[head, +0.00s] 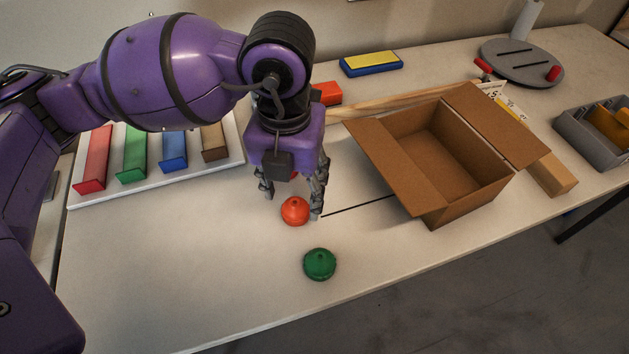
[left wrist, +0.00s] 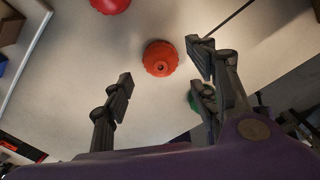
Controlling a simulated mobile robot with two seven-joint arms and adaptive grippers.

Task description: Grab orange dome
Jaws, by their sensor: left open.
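The orange dome (head: 295,211) sits on the white table with a small knob on top. My left gripper (head: 292,200) is open above and just behind it, pointing down, with nothing between its fingers. In the left wrist view the orange dome (left wrist: 160,58) lies beyond and between the open fingertips (left wrist: 160,65), nearer the right finger. A green dome (head: 320,264) stands in front of the orange one, and a sliver of it (left wrist: 193,101) shows behind the right finger in the left wrist view. A red dome (left wrist: 110,4) is cut off at the top edge there. My right gripper is not in view.
An open cardboard box (head: 455,160) stands to the right. A blue and yellow block (head: 371,64) and a grey round board (head: 522,62) are at the back. The front left of the table is clear.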

